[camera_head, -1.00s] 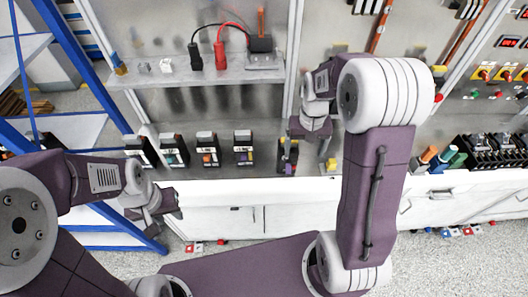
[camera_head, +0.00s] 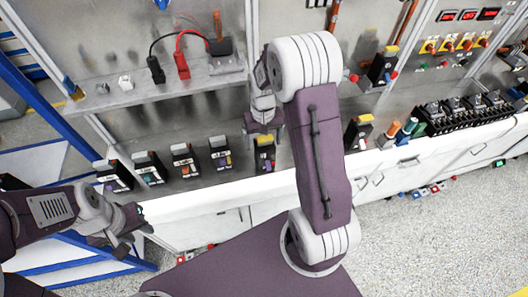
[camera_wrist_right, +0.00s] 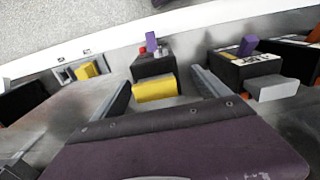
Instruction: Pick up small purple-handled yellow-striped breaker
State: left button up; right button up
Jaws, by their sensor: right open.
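The black breaker with a yellow stripe and a small purple handle (camera_head: 264,156) stands on the bench at the right end of the row in the head view. It shows in the right wrist view (camera_wrist_right: 153,68) with its yellow block facing me and the purple handle beyond. My right gripper (camera_wrist_right: 162,88) is open, its fingers apart on either side of the yellow block; contact is not visible. In the head view the right gripper (camera_head: 263,126) is just behind the breaker. My left gripper (camera_head: 128,224) hangs at lower left, away from the breakers; its opening is unclear.
Several similar breakers, such as one with a purple handle and grey block (camera_wrist_right: 248,66), stand alongside. Another yellow-topped breaker (camera_head: 356,132) stands further right, near a black terminal row (camera_head: 470,112). A shelf (camera_head: 160,88) holds a device with red and black leads.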

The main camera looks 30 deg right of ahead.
jog(key=f, duration=0.1)
jog(key=f+p, duration=0.1)
jog(key=f, duration=0.2)
jog(key=shift+d+f, duration=0.2)
jog(key=shift+d, duration=0.05)
jog(key=shift+s+f, duration=0.15)
jog(key=shift+f, duration=0.1)
jog(key=c, duration=0.8)
grip_shut()
jog(key=shift+r, duration=0.1)
